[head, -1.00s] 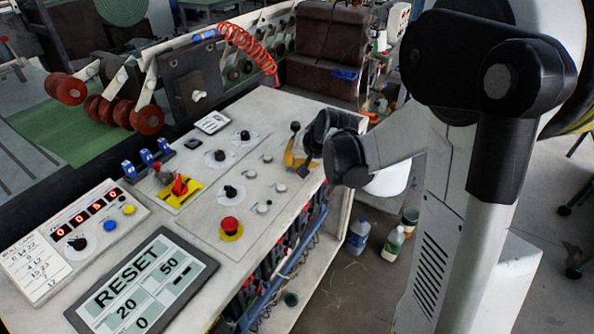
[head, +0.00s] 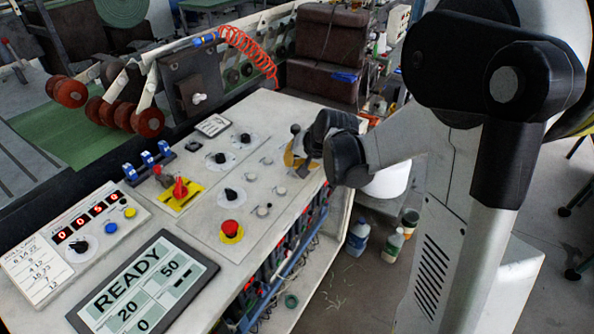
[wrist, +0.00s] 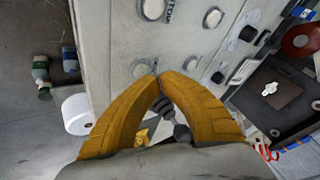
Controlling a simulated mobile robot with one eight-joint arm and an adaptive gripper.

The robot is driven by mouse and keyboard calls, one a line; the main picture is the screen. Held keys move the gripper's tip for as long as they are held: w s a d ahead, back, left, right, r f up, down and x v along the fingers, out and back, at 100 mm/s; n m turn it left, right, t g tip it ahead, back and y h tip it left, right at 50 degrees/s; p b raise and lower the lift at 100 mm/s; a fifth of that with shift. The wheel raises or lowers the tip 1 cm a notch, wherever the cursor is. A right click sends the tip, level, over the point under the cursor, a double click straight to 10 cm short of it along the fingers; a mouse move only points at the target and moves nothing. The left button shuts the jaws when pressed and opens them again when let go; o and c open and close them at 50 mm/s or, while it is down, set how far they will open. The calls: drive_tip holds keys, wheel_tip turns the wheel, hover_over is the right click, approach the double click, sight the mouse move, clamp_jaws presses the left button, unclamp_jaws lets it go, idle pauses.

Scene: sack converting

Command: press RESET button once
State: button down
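The control panel (head: 215,268) is a pale slanted console top with several knobs and buttons. Its screen (head: 138,292) reads READY. My gripper (head: 302,168) is over the panel's far right part, among small pale round buttons (head: 266,161). In the wrist view my gripper's yellow fingers (wrist: 158,75) meet at the tips with nothing seen between the tips. The tips are close to two pale round buttons, one just left (wrist: 141,68) and one to the right (wrist: 191,62). The button labels are too small to read, so I cannot tell which is RESET. Contact is not clear.
A red mushroom button (head: 231,229) on a yellow base and a red rotary switch (head: 180,190) sit left of my gripper. Blue and yellow buttons are on the counter box (head: 75,218). Bottles (head: 358,236) stand on the floor at right.

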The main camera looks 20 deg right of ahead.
drive_tip(key=shift+r, duration=0.25)
drive_tip(key=shift+r+p, duration=1.9)
drive_tip(key=shift+r, duration=0.55)
drive_tip(key=shift+s+a+r, duration=0.15)
drive_tip(key=s+a+r+n+b, duration=0.1)
drive_tip(key=s+a+r+n, duration=0.1)
drive_tip(key=s, duration=1)
drive_tip(key=s+a+r+n+h+b, duration=0.1)
drive_tip(key=s+a+r+n, duration=0.2)
drive_tip(key=s, duration=0.9)
drive_tip(key=a+n, duration=0.1)
drive_tip(key=a, duration=0.2)
drive_tip(key=shift+n, duration=0.4)
